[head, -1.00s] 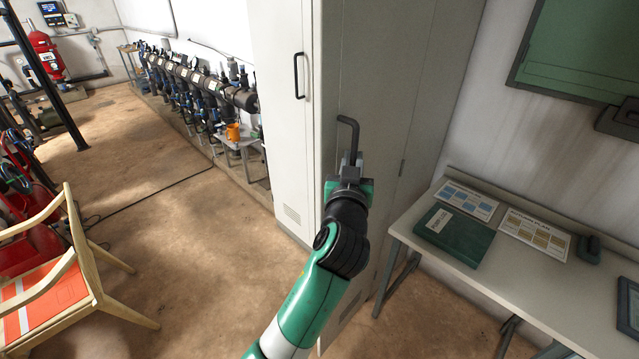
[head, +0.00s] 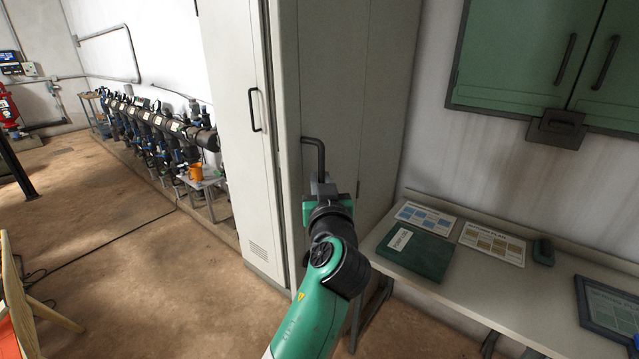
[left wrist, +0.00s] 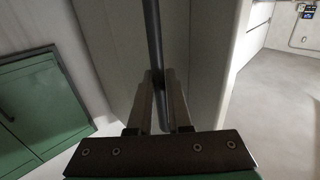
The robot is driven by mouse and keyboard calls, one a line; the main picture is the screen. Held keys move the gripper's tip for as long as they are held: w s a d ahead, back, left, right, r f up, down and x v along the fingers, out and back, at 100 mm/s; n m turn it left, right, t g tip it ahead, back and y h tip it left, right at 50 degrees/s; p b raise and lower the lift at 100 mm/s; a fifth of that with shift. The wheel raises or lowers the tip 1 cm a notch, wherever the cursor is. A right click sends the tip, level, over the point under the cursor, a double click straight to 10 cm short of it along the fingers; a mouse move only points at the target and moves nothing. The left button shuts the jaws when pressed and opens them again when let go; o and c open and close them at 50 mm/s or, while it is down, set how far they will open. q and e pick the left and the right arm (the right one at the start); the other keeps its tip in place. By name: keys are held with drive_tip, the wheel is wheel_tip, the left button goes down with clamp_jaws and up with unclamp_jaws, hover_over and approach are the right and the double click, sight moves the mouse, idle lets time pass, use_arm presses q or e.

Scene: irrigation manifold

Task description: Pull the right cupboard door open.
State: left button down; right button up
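The tall light-grey cupboard stands in the middle of the head view. Its left door (head: 232,130), with a black handle (head: 256,110), looks closed. The right door (head: 340,110) stands swung out toward me, its outer face turned to the right. Its dark bar handle (head: 313,148) is near its free edge. My left gripper (head: 321,188) is at the lower part of this handle. In the left wrist view the handle bar (left wrist: 153,45) runs down between the two fingers (left wrist: 162,100), which look closed around it. The arm hides the door's lower part. My right gripper is not in view.
A bench (head: 385,245) with a green binder (head: 415,252) and printed sheets stands close right of the door. A green wall cabinet (head: 520,70) hangs above it. Floor (head: 160,290) in front of the left door is clear. A wooden chair (head: 40,310) is far left.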

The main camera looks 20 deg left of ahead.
use_arm(q)
drive_tip(key=c, duration=1.2)
unclamp_jaws()
drive_tip(key=shift+w+f, duration=0.1)
drive_tip(key=shift+f, duration=0.25)
drive_tip(key=o, duration=0.4)
drive_tip(key=shift+w+r, duration=0.1)
drive_tip(key=shift+r, duration=0.1)
drive_tip(key=shift+c, duration=0.2)
drive_tip(key=shift+s+d+r, duration=0.1)
drive_tip(key=shift+s, duration=0.1)
